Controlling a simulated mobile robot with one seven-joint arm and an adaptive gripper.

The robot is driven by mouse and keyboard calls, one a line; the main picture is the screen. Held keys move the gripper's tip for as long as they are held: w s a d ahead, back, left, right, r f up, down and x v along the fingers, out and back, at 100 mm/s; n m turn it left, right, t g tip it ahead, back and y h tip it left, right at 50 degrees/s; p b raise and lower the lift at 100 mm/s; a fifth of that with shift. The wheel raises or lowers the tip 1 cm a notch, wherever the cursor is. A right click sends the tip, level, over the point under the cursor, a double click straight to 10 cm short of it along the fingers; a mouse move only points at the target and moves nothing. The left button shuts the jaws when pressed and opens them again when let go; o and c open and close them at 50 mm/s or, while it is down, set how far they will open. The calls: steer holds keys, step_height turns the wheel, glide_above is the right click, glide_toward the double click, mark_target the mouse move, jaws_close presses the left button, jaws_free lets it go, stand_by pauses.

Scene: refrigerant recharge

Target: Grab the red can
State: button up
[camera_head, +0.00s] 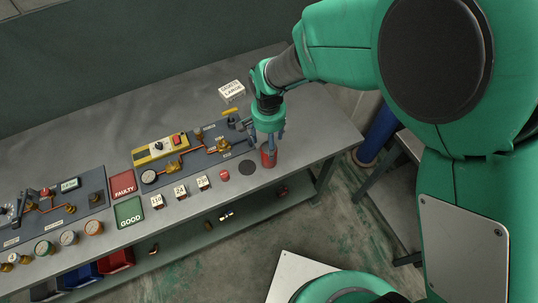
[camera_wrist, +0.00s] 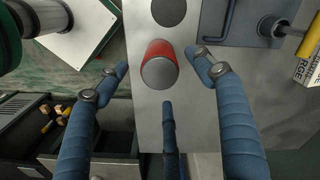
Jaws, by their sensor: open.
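The red can (camera_head: 268,157) stands upright near the front edge of the grey bench, towards its right end. In the wrist view the red can (camera_wrist: 159,66) shows from above, with a grey top and a red side. My gripper (camera_head: 269,137) is over the can, pointing down, and covers its upper part in the head view. In the wrist view my gripper (camera_wrist: 158,62) is open, with blue padded fingers to the left and right of the can and a third finger below it in the picture. I see gaps between the fingers and the can.
A dark round disc (camera_head: 248,167) lies left of the can. A grey panel with brass fittings (camera_head: 208,146) and a yellow gauge unit (camera_head: 160,147) lie behind. A white labelled box (camera_head: 232,91) stands at the back. Red (camera_head: 122,185) and green (camera_head: 130,212) label squares lie further left.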

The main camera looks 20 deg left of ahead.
steer(key=shift+f, duration=2.4)
steer(key=shift+f+b, duration=0.1)
steer(key=shift+b, duration=0.2)
steer(key=shift+f+b, duration=0.55)
steer(key=shift+f, duration=1.95)
steer(key=c, duration=1.5)
steer(key=shift+r, duration=0.15)
steer(key=shift+r, duration=0.55)
steer(key=shift+s+d+r+p, duration=0.2)
steer(key=shift+r+p, duration=0.05)
steer(key=shift+r, duration=0.35)
steer(key=shift+s+d+r+p, duration=0.15)
steer(key=shift+r+p, duration=0.1)
steer(key=shift+r, duration=0.35)
steer(key=s+d+r+p, duration=0.1)
steer(key=s+d, duration=0.8)
steer(key=s, duration=0.2)
steer(key=shift+s+d+r, duration=0.15)
steer(key=shift+s+d, duration=0.1)
steer(key=shift+s, duration=0.05)
